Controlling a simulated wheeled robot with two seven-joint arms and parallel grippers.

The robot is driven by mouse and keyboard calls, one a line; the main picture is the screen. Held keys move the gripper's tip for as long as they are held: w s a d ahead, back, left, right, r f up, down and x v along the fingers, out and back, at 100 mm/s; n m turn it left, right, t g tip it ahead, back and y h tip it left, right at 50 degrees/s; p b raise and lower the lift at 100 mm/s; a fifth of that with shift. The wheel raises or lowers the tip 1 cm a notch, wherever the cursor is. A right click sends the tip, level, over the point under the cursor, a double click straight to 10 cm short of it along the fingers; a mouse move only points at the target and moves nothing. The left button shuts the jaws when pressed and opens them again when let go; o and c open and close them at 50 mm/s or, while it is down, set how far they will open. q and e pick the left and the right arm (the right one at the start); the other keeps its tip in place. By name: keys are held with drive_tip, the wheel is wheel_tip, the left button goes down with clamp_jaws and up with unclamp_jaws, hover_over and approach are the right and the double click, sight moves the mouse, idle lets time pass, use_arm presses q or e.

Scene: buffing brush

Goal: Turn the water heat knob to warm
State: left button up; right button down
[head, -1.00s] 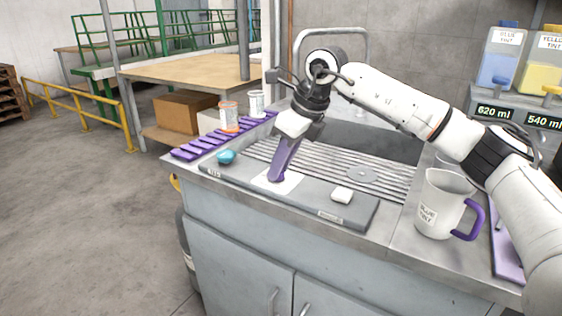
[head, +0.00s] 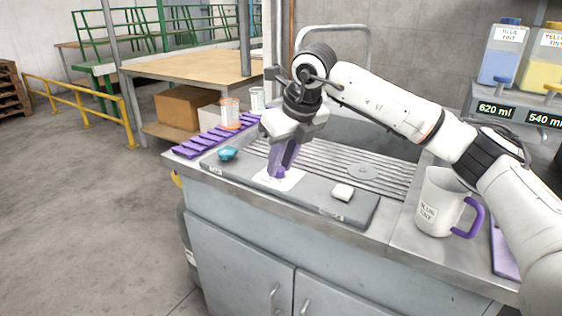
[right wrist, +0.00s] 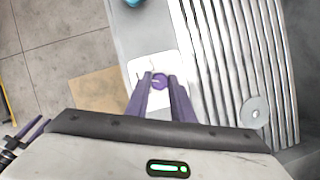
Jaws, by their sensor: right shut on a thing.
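A small purple knob (head: 281,172) stands on a white square plate (head: 292,180) on the grey front panel of the sink counter. My right gripper (head: 283,160) points down over the plate, its purple fingers shut on the knob. In the right wrist view the knob (right wrist: 159,82) sits between the two fingertips, with the white plate (right wrist: 152,66) around it. The plate's markings are too small to read, so I cannot tell the knob's setting. My left gripper is not in view.
A teal knob (head: 227,154) and a white block-like knob (head: 343,192) flank the plate on the panel. A ridged drainboard (head: 330,165) lies behind. A white mug (head: 437,205) with purple handle stands at right, a purple rack (head: 205,141) at left.

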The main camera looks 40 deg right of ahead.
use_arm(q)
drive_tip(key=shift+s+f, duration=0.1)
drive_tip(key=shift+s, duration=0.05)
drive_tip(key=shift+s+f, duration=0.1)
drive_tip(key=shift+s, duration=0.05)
use_arm(e)
drive_tip(key=c, duration=1.5)
unclamp_jaws()
drive_tip(key=shift+c, duration=0.2)
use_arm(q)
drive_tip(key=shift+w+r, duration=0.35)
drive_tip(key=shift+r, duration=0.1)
use_arm(e)
drive_tip(key=v, duration=1)
drive_tip(key=shift+r, duration=0.2)
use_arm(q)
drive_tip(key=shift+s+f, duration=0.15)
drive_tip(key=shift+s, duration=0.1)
